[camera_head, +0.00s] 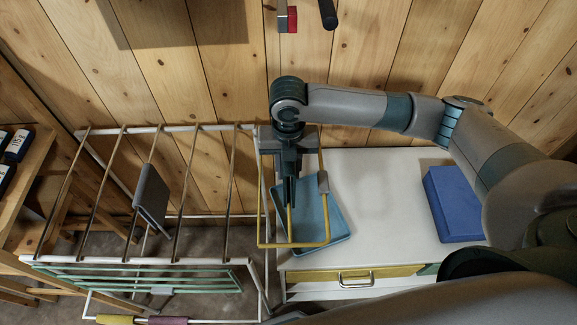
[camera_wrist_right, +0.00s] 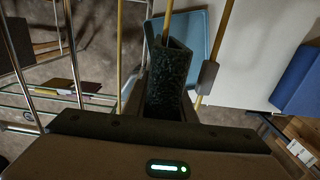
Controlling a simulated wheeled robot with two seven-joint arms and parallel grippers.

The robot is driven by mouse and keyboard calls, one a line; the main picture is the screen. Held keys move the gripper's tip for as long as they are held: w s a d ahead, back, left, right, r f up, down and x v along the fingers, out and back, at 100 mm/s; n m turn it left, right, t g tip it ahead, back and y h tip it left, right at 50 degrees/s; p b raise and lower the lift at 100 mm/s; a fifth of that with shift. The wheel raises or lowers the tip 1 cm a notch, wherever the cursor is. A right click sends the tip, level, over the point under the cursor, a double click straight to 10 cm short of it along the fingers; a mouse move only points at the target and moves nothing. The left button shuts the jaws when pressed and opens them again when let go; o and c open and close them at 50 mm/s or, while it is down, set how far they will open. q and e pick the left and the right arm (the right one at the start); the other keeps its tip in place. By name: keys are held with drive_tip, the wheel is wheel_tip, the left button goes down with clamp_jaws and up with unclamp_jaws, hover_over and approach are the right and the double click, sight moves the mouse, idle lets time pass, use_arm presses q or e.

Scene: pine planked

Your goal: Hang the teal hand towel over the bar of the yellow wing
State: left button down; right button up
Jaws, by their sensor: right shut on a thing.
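The yellow wing (camera_head: 262,205) stands at the right end of the white drying rack (camera_head: 100,262), with slim yellow bars. My right gripper (camera_head: 291,190) points down over its middle bar and is shut on the dark teal hand towel (camera_wrist_right: 168,80). In the right wrist view the towel looks folded, and a yellow bar (camera_wrist_right: 167,22) runs up to its upper end; whether the towel rests on the bar cannot be told. In the head view the gripper mostly hides the towel. My left gripper is not in view.
A light blue tray (camera_head: 335,222) sits on the white cabinet (camera_head: 385,190) beneath the wing, with a blue block (camera_head: 455,203) to its right. A grey clip (camera_head: 323,181) sits on the wing's right bar. A grey cloth (camera_head: 152,198) hangs on the rack. A plank wall stands behind.

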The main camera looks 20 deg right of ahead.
sight(289, 182)
drive_tip(key=shift+f+b, duration=2.9)
drive_tip(key=shift+f, duration=3.6)
drive_tip(key=o, duration=1.4)
drive_tip(key=shift+o, duration=0.2)
wheel_tip(289, 182, up, 6)
drive_tip(key=p, duration=0.6)
drive_tip(key=shift+r, duration=0.2)
drive_tip(key=shift+r+p, duration=0.85)
drive_tip(key=shift+r, duration=0.4)
drive_tip(key=shift+a, duration=0.1)
